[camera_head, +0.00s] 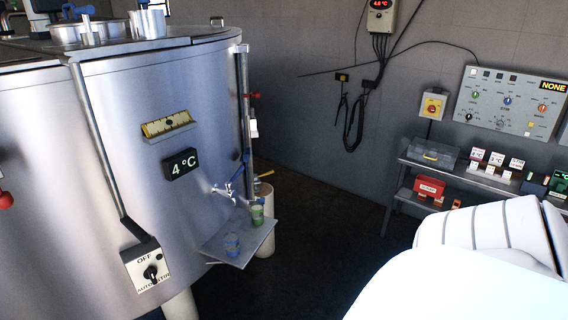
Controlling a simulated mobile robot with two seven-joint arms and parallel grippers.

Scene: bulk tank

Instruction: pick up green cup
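A green cup (257,215) stands upright at the back right of a small metal shelf (247,247) on the side of the tank. A tap (229,190) sticks out of the tank above the shelf. Neither of my grippers shows. A white part of my own body fills the lower right corner, well apart from the cups.
The large steel tank (110,130) fills the left side, with a switch box (148,267) low on its front. A grey shelf unit (462,172) with boxes stands at the right wall under a control panel (511,101). Dark floor (325,215) between them looks clear.

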